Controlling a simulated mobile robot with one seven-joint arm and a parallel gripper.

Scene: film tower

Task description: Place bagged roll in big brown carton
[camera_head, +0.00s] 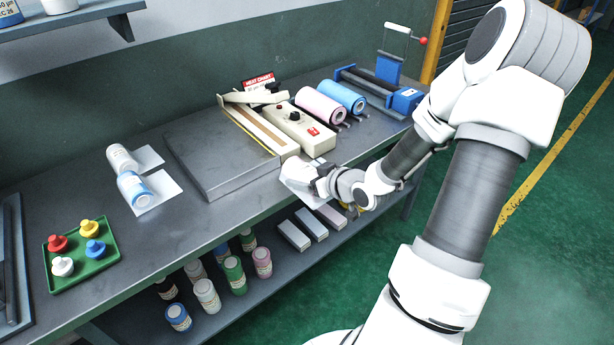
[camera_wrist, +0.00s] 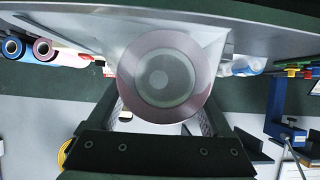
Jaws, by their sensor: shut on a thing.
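My gripper (camera_head: 322,184) is at the front edge of the bench, beside the heat sealer. In the wrist view my gripper (camera_wrist: 160,115) has its two fingers on either side of the bagged roll (camera_wrist: 158,78), shut on it. The roll shows end-on, with a pinkish-grey ring and pale centre, in a clear, whitish bag. In the head view the bagged roll (camera_head: 298,172) is a pale shape partly hidden by my gripper. I see no big brown carton in either view.
The bench (camera_head: 225,215) carries a heat sealer (camera_head: 296,126), pink roll (camera_head: 320,106) and blue roll (camera_head: 343,97) on a stand, two small rolls on white sheets, and a green tray (camera_head: 82,252) with coloured knobs. Jars (camera_head: 234,274) and boxes (camera_head: 311,224) fill the lower shelf. Green floor (camera_head: 540,250) is clear at right.

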